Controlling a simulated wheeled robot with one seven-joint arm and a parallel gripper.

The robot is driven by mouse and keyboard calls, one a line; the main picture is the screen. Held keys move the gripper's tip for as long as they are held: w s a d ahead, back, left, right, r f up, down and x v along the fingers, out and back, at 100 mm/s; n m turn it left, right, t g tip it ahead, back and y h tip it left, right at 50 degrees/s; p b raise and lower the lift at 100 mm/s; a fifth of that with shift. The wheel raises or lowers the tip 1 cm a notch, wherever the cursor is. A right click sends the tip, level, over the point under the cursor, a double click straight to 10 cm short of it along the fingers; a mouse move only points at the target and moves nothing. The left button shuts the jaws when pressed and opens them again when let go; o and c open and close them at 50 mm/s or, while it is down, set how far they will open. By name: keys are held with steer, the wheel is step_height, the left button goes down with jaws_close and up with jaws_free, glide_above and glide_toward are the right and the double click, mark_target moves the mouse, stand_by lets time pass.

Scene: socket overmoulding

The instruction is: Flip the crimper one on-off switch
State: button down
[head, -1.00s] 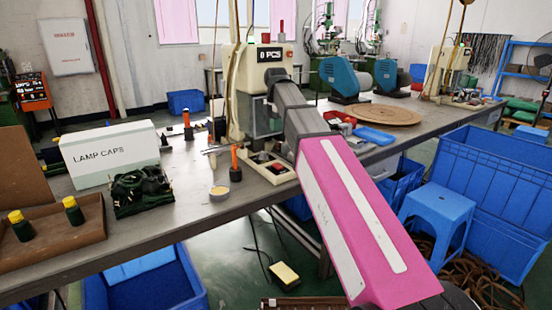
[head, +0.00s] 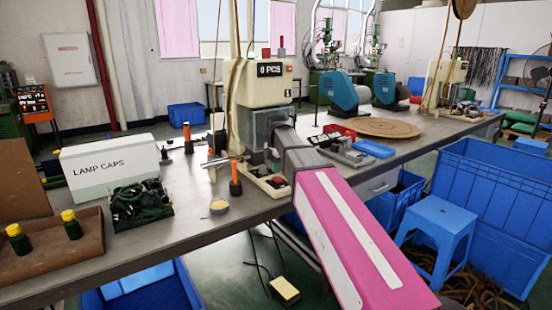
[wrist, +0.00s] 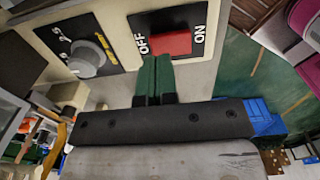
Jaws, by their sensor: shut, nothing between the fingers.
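Crimper one (head: 265,88) is the cream machine with the "0 PCS" display, at mid-table in the head view. Its control box (head: 255,178) is at its foot, and the red on-off switch (head: 277,181) is on it. In the wrist view the red switch (wrist: 176,43) sits on a black plate, with OFF at its left and ON at its right. My gripper (wrist: 152,60) is shut and empty. Its green fingertips are at the switch's lower edge, towards the OFF end. I cannot tell whether they touch it. In the head view my arm hides the gripper.
A black-and-orange tool (head: 235,178) stands left of the control box. A grey tray (head: 347,152) lies right of my arm. A LAMP CAPS box (head: 112,167) is farther left.

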mark_target(277, 180)
steer(key=shift+f, duration=1.25)
steer(key=shift+f, duration=0.15)
steer(key=shift+s, duration=0.2)
steer(key=shift+s+d+r, duration=0.25)
steer(key=shift+s+d, duration=0.15)
steer(key=shift+s, duration=0.05)
steer(key=shift+r, duration=0.1)
